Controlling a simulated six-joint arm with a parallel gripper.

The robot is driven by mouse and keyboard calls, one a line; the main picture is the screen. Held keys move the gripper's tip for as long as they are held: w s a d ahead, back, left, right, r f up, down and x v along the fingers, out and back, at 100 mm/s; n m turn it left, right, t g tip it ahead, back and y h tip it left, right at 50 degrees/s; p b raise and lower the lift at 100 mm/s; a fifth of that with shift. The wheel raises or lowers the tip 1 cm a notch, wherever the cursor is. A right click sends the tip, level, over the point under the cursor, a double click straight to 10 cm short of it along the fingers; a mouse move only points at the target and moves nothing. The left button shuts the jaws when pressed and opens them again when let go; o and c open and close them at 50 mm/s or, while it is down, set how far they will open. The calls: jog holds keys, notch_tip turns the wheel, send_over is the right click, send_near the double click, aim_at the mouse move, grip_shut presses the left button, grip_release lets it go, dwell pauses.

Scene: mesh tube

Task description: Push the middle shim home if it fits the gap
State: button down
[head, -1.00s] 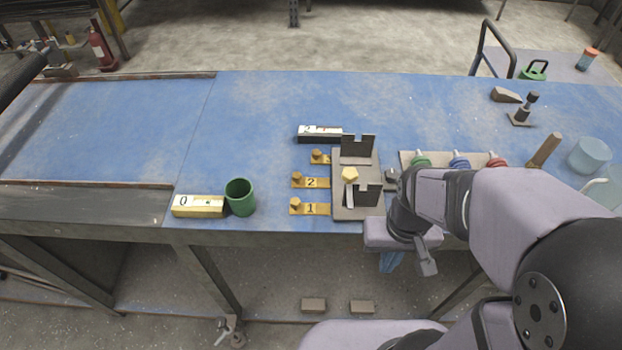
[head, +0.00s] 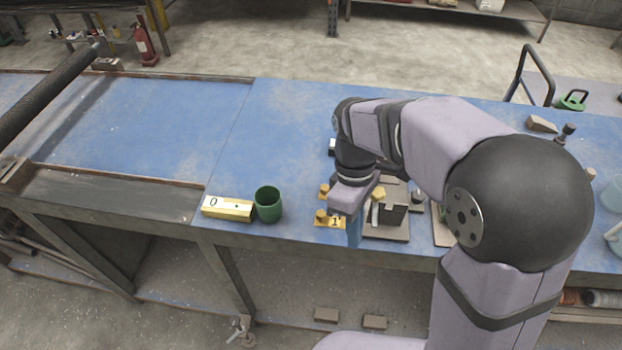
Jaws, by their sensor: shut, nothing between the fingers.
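The middle shim (head: 324,190), a brass plate with a round knob, lies left of the fixture; my arm hides most of it, including its number. The front shim (head: 331,222), marked 1, lies nearer the table edge. The third shim is hidden behind my arm. The fixture has a grey base plate (head: 397,236), a dark front block (head: 392,214) and a yellow knob (head: 378,193). Its rear block and the gap are hidden. My gripper (head: 354,234) points down, shut and empty, between the front shim and the fixture; I cannot tell its height.
A yellow block marked 0 (head: 227,208) and a green cup (head: 268,204) stand to the left. The blue table (head: 280,130) is clear behind them. A wedge (head: 541,124) and a dark stamp-like tool (head: 565,133) stand at the back right.

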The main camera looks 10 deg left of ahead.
aim_at(324, 191)
jog(key=w+a+r+n, duration=0.1)
jog(key=w+a, duration=0.1)
jog(key=w+a+r+n+t, duration=0.1)
jog(key=w+a, duration=0.1)
jog(key=w, duration=0.1)
jog(key=w+a+r+n, duration=0.1)
jog(key=w+a, duration=0.1)
jog(key=a, duration=0.1)
jog(key=shift+w+h, duration=0.15)
jog(key=shift+h, duration=0.25)
jog(key=w+a+r+n+t+p, duration=0.1)
jog(key=w+a+r+n, duration=0.15)
jog(key=a, duration=0.25)
jog(key=w+a+r+n+t, duration=0.1)
jog(key=w+a+n, duration=0.15)
jog(key=a, duration=0.25)
jog(key=shift+m+h, duration=0.3)
jog(key=shift+h, duration=0.1)
jog(key=p+x, duration=0.2)
jog(key=x, duration=0.8)
jog(key=shift+w, duration=0.2)
jog(key=d+p, duration=0.1)
jog(key=d, duration=0.2)
jog(key=shift+w+r+p, duration=0.15)
jog(key=shift+w+p, duration=0.2)
jog(key=shift+w, duration=0.05)
jog(key=shift+w+d, duration=0.15)
jog(key=shift+d, duration=0.2)
jog(key=shift+d, duration=0.1)
